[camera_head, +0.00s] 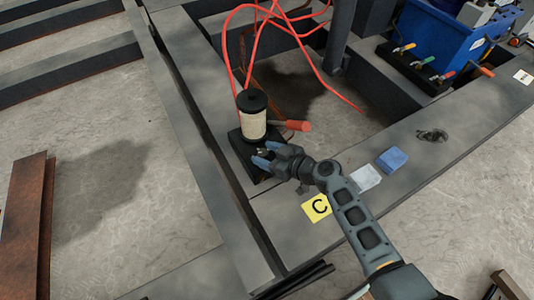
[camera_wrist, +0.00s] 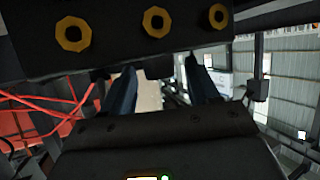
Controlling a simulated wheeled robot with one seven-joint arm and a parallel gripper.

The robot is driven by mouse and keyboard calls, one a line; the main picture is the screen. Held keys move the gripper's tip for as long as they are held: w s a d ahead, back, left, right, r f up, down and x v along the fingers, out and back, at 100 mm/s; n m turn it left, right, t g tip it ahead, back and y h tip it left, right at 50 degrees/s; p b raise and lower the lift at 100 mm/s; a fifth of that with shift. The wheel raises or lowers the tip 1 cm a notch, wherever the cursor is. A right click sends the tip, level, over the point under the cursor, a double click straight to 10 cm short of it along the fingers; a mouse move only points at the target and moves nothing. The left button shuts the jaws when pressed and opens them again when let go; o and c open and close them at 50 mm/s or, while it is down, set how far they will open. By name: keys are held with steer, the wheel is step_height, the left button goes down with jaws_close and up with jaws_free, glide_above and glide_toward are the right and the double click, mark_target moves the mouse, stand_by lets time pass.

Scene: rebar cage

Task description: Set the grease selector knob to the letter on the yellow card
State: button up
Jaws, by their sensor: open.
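The yellow card (camera_head: 317,208) with a black letter C lies on the dark beam, below and right of my gripper in the head view. The grease unit (camera_head: 252,125) stands upright, with a cream cylinder, a black cap and a black base. My gripper (camera_head: 264,153) is open at the near side of that base, its blue-grey fingers apart. In the wrist view the two fingers (camera_wrist: 160,80) show apart, partly behind a dark block (camera_wrist: 200,42) with brass-coloured fittings. The selector knob and its letter marks cannot be made out; my gripper covers part of the base.
A red-orange handle (camera_head: 298,125) sticks out right of the grease unit, and red hoses (camera_head: 262,40) run above it.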

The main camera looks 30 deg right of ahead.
steer(key=c, duration=1)
